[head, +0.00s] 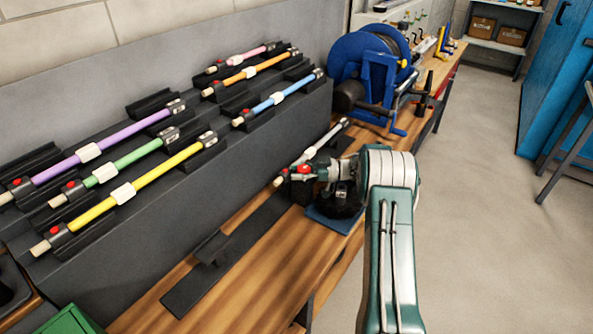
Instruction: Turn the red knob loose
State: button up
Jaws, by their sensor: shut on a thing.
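A white rod (327,142) lies slanted above the workbench, with a dark collar near its lower end. The red knob (303,169) shows as a small red spot at that end. My gripper (306,172) reaches in from the right and is shut at the knob; its fingers are small here and partly hide the knob and collar. A round black brush head (336,199) sits below my gripper on a blue mat (325,221), partly covered by my arm. How far the knob is turned cannot be seen.
Several coloured rods with red knobs, including a yellow one (150,178), rest in black cradles on a grey stepped rack (215,192) at left. A blue reel machine (370,75) stands behind. The wooden bench (262,271) is mostly clear in front. Open floor lies right.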

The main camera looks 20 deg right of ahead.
jog(key=shift+s+d+n+g+y, duration=0.1)
jog(key=shift+n+g+y, duration=0.2)
jog(key=shift+n+g, duration=0.7)
jog(key=shift+g, duration=0.4)
jog(key=shift+r, duration=0.1)
jog(key=o, duration=0.9)
jog(key=shift+d, duration=0.1)
jog(key=d, duration=0.4)
jog(key=s+d, duration=0.1)
jog(key=d, duration=0.3)
jog(key=s+d, duration=0.1)
jog(key=d, duration=0.3)
